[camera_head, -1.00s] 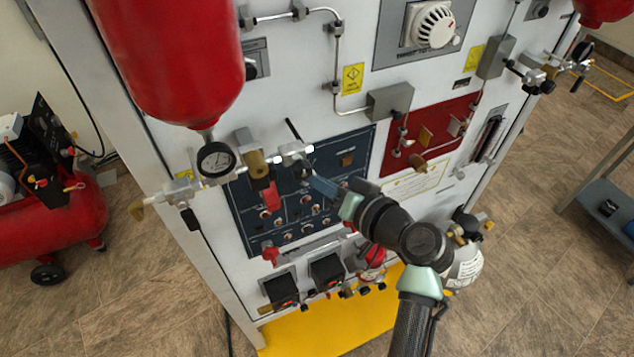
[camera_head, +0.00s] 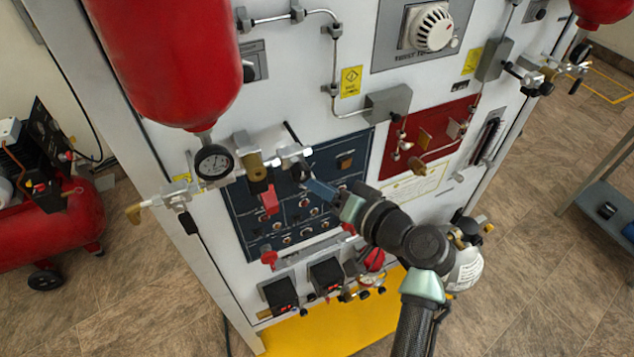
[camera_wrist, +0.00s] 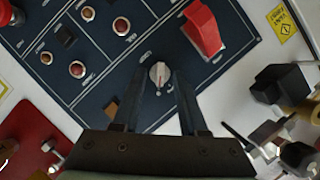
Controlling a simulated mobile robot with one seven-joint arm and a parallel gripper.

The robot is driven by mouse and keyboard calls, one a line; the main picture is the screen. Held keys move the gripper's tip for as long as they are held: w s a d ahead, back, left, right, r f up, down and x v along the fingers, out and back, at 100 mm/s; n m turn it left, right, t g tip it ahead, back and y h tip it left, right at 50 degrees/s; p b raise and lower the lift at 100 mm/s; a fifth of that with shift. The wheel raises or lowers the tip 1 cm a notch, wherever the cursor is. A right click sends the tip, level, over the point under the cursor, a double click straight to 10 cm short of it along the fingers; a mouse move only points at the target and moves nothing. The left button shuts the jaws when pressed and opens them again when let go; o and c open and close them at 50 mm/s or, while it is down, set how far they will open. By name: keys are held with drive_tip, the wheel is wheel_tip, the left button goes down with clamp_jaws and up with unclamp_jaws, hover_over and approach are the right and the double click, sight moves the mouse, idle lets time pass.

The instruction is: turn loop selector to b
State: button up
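The fingers are apart, with a gap on each side of the knob, so my gripper is open. I cannot tell how deep the fingertips are around it. In the head view my gripper (camera_head: 318,188) reaches to the panel, and I cannot clearly make out the knob there. No letters around the knob are readable.
A red switch cover (camera_wrist: 204,28) stands out beside the knob. A brown block (camera_wrist: 111,108) is close to one finger. Pipe fittings and a valve (camera_head: 295,152) jut out above the panel, below a red cylinder (camera_head: 165,60). A red panel (camera_head: 430,140) is to the right.

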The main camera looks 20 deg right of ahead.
drive_tip(key=b+v, duration=0.3)
drive_tip(key=v, duration=1)
idle(0.4)
